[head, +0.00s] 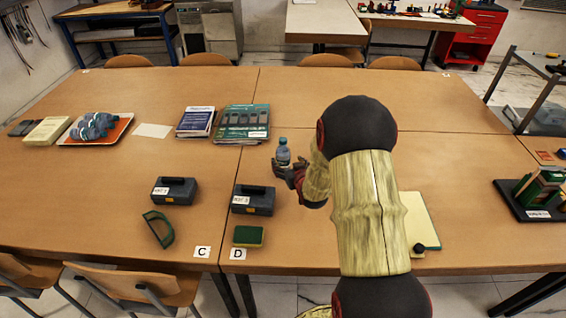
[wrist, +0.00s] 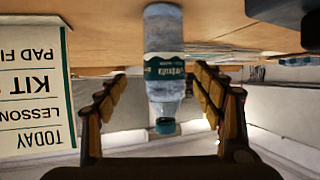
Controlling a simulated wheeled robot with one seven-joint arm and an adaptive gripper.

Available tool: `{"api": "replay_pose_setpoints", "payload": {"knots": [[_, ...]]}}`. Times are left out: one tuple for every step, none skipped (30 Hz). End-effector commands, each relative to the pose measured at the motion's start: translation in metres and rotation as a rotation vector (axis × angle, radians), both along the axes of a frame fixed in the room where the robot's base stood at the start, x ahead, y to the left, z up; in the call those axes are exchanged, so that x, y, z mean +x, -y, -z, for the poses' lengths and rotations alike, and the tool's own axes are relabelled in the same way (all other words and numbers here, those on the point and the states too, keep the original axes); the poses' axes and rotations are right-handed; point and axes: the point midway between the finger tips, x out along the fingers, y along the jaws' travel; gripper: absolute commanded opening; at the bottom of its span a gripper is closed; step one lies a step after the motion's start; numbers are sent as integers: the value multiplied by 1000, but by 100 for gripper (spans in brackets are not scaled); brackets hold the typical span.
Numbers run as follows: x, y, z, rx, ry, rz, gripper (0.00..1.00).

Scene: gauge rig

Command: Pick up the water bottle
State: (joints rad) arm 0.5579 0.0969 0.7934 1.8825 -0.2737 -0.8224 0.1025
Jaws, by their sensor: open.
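The water bottle (head: 283,152) is clear with a teal cap and stands upright on the wooden table, right of the centre seam. In the wrist view, which is upside down, the bottle (wrist: 163,65) shows its teal and white label between the two fingers. My gripper (head: 288,170) is at the bottle in the head view, and its fingers partly hide the bottle's lower part. In the wrist view my gripper (wrist: 160,80) is open, with a visible gap on both sides of the bottle.
A dark labelled case (head: 253,199) and a green-yellow sponge (head: 248,236) lie left and in front of the bottle. Another dark case (head: 175,190) is further left. Books (head: 242,124) lie behind. A yellow pad (head: 420,220) is partly behind my arm.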

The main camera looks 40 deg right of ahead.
Motion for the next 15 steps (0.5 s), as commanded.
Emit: {"api": "replay_pose_setpoints", "payload": {"knots": [[4, 1, 4, 1, -1, -1, 68], [6, 1, 5, 1, -2, -1, 68], [7, 1, 6, 1, -2, 0, 68], [9, 2, 8, 1, -2, 0, 68], [11, 2, 9, 1, -2, 0, 68], [14, 2, 13, 1, -3, -1, 68], [16, 2, 16, 1, -3, -1, 68], [20, 3, 19, 1, -3, -1, 68], [24, 3, 22, 0, -2, -1, 68], [28, 4, 26, 0, -2, -1, 68], [32, 4, 29, 0, -2, -1, 68], [37, 6, 30, 0, -1, -1, 68], [41, 8, 31, 0, -2, 0, 68], [44, 9, 32, 1, -3, 0, 68], [46, 10, 33, 1, -3, 0, 68]]}}
